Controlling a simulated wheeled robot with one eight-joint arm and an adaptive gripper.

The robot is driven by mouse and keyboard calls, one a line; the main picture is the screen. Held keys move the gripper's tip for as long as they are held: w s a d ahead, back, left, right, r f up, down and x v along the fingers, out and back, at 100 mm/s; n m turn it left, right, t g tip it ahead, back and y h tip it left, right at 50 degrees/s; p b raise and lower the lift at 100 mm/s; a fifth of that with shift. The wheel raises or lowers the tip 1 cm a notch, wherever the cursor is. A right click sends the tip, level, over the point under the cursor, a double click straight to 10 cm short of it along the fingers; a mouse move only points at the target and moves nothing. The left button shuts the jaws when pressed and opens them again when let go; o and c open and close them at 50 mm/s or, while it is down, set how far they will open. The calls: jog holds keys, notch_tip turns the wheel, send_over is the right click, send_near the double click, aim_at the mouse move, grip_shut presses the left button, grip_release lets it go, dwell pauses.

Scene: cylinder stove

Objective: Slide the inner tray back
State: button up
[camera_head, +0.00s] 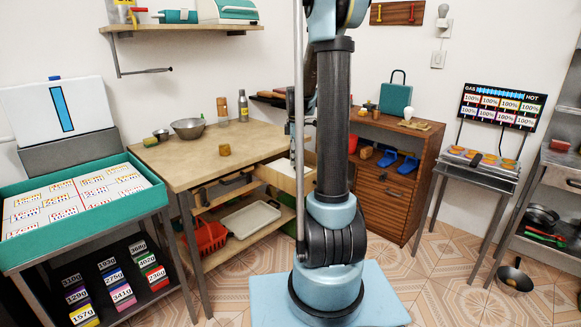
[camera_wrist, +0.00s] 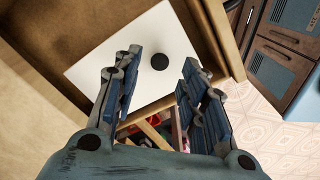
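In the wrist view, a flat white inner tray (camera_wrist: 100,68) with a round black spot or knob (camera_wrist: 160,61) lies inside a wooden drawer (camera_wrist: 215,22). My gripper (camera_wrist: 160,62) is open above the tray, with its blue-grey fingers spread either side of the black spot. Nothing is between the fingers. Below the tray's near edge, a gap shows red and green items (camera_wrist: 152,132), partly hidden by my gripper. In the head view, the pulled-out drawer (camera_head: 285,171) shows under the wooden table, partly hidden by my arm. My gripper is hidden there.
The wooden table (camera_head: 185,163) holds a metal bowl (camera_head: 187,128) and bottles. A red basket (camera_head: 206,238) and pale tray (camera_head: 250,219) sit on its lower shelf. A brown cabinet (camera_head: 388,180) stands right of my arm.

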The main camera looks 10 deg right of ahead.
aim_at(296, 167)
jog(key=shift+f, duration=1.75)
grip_shut()
